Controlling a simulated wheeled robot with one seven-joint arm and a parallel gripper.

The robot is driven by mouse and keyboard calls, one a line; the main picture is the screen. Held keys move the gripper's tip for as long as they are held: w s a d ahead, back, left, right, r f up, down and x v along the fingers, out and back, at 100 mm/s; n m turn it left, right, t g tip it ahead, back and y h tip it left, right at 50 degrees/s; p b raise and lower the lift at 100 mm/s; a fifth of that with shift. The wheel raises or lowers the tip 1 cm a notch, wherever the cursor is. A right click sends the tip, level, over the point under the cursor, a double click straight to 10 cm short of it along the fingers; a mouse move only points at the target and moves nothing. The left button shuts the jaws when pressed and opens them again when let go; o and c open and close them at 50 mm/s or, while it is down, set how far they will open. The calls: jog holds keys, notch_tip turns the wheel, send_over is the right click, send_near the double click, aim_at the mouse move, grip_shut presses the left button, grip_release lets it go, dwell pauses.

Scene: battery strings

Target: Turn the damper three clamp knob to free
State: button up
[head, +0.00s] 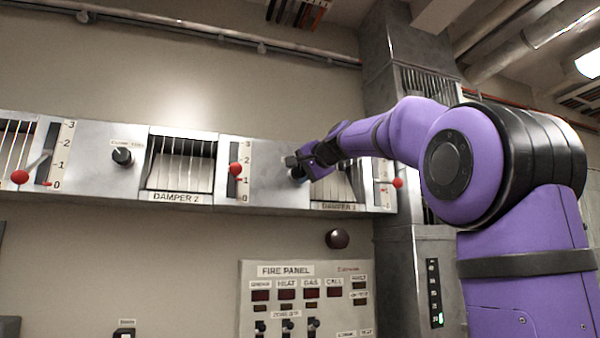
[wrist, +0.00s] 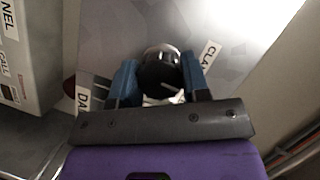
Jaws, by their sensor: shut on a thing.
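The damper three clamp knob (wrist: 160,72) is a round dark knob with a pale pointer line and a bright metal rim, on a grey panel (wrist: 120,35). My gripper (wrist: 160,82) is shut on it, with one blue finger on each side. A partly hidden clamp label (wrist: 209,54) is beside the knob. In the head view my gripper (head: 301,166) reaches the panel left of the damper 3 louvre (head: 332,188) and hides most of the knob. I cannot read which clamp mark the pointer faces.
Red-tipped levers stick out nearby: damper 2's (head: 235,169) to the left and damper 3's (head: 397,183) to the right. Another clamp knob (head: 122,156) is further left. The fire panel (head: 250,300) and a dark red dome (head: 338,239) are below. A metal duct (head: 385,75) rises behind my arm.

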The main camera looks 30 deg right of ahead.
jog(key=m+t, duration=0.1)
jog(key=m, duration=0.2)
jog(key=shift+m+t+y, duration=0.3)
jog(key=shift+m+t, duration=0.6)
jog(key=shift+m, duration=1.2)
jog(key=shift+f, duration=0.1)
jog(key=o, duration=0.9)
jog(key=shift+s, duration=0.1)
jog(key=s+d, duration=0.1)
jog(key=s, duration=0.9)
jog(key=shift+s+f, duration=0.25)
jog(key=shift+f, duration=0.15)
jog(key=shift+f, duration=0.1)
